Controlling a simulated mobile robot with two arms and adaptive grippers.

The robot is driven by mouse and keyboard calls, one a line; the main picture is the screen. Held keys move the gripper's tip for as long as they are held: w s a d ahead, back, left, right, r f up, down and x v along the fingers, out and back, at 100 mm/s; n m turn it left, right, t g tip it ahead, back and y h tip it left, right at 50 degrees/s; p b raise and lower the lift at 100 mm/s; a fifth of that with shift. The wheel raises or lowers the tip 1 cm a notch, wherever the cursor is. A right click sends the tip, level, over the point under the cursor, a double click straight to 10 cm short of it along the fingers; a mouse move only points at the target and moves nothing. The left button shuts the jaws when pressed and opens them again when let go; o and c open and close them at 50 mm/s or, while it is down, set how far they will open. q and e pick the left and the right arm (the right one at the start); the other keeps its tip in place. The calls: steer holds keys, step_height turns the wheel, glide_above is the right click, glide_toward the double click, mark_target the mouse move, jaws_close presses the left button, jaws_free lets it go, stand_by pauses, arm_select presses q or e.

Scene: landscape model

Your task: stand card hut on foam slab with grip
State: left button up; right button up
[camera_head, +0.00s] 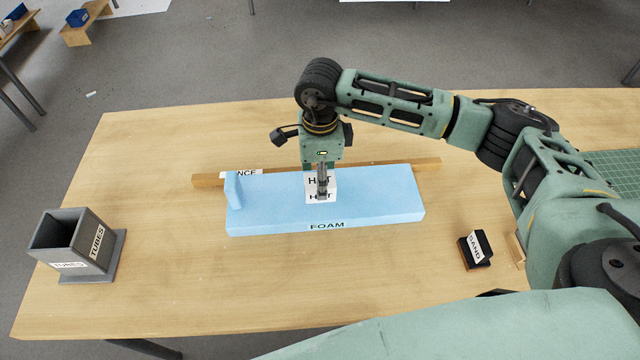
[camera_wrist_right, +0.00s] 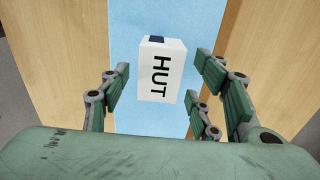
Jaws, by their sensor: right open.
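The card hut (camera_head: 312,187) is a small white block with HUT lettering, on the blue foam slab (camera_head: 385,202) in the middle of the table. In the right wrist view the hut (camera_wrist_right: 162,70) shows its HUT face and a small dark patch at one end, with the blue slab (camera_wrist_right: 195,20) beneath. My right gripper (camera_head: 322,190) points down right at the hut. In the wrist view its fingers (camera_wrist_right: 165,100) are spread on either side of the hut, with gaps between. Whether the hut's base touches the slab is hard to tell. My left gripper is not in view.
A wooden strip (camera_head: 208,180) with a partly hidden label runs behind the slab. A small blue upright piece (camera_head: 232,190) stands at the slab's left end. A grey TUBES holder (camera_head: 62,245) is at left, a SAND block (camera_head: 475,250) at right. The front table is clear.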

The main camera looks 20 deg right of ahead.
step_height(320, 180, up, 8)
steer(key=b, duration=0.1)
steer(key=shift+r, duration=0.25)
stand_by(0.4)
